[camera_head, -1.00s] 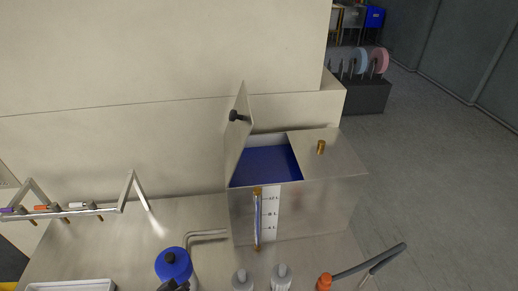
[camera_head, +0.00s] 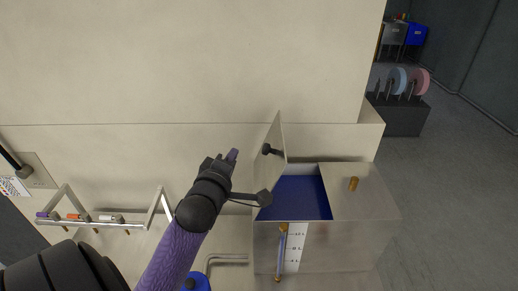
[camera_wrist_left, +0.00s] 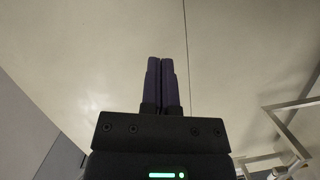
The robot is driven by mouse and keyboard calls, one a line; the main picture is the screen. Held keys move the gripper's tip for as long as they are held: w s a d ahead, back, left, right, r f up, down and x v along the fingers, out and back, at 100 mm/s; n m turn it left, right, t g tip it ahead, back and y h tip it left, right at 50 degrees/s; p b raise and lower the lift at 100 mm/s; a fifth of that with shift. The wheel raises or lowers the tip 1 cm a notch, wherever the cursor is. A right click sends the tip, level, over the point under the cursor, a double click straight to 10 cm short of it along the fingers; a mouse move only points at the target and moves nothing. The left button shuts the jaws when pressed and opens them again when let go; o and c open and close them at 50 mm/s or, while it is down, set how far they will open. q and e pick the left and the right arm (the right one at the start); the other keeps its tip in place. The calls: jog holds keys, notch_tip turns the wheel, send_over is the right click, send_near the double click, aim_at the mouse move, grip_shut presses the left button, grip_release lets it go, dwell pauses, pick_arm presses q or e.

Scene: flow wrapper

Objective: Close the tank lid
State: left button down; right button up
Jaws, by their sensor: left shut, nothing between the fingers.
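The metal tank (camera_head: 365,215) stands on the bench at the lower right in the head view, with blue showing inside its opening. Its lid (camera_head: 276,140) is open and stands upright at the left edge of the opening, with a black knob (camera_head: 268,150) on it. My left gripper (camera_head: 232,155) is shut and empty, to the left of the lid and apart from it, in front of the wall. In the left wrist view the two fingers (camera_wrist_left: 160,82) are pressed together and point at the bare wall. My right gripper is not in view.
A metal rail with coloured clips (camera_head: 90,220) is at the left. A bent pipe (camera_head: 230,258) and a blue-capped container (camera_head: 197,282) are left of the tank. A brass fitting (camera_head: 354,184) sits on the tank top. Open floor lies to the right.

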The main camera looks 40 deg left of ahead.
pick_arm(q)
jog(key=w+d+f, duration=0.1)
jog(key=w, duration=0.5)
jog(key=shift+w+f, duration=0.3)
jog(key=shift+f, duration=0.05)
